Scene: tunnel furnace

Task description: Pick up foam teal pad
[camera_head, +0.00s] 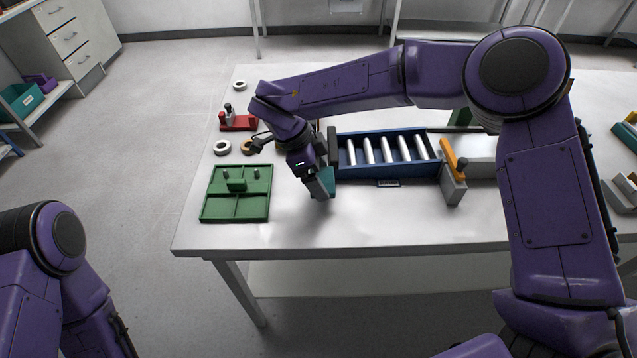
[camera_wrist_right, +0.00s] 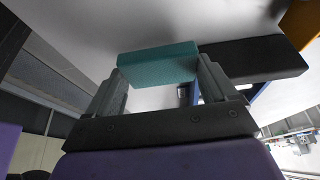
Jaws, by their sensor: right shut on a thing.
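The teal foam pad (camera_wrist_right: 158,65) is a small block that spans between the two fingers of my right gripper (camera_wrist_right: 160,85) in the right wrist view. Both fingers press on its ends. In the head view the pad (camera_head: 328,179) shows beside the right gripper (camera_head: 320,185), over the white table just left of the blue roller tray. Whether the pad touches the table cannot be told. My left arm is at the lower left of the head view, and its gripper is out of sight.
The blue roller tray (camera_head: 388,172) stands right of my gripper, with a grey block with an orange top (camera_head: 452,180) at its end. A green divided tray (camera_head: 222,206) lies to the left. White rings (camera_head: 222,147) and a red fixture (camera_head: 238,125) sit behind it. The front table strip is clear.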

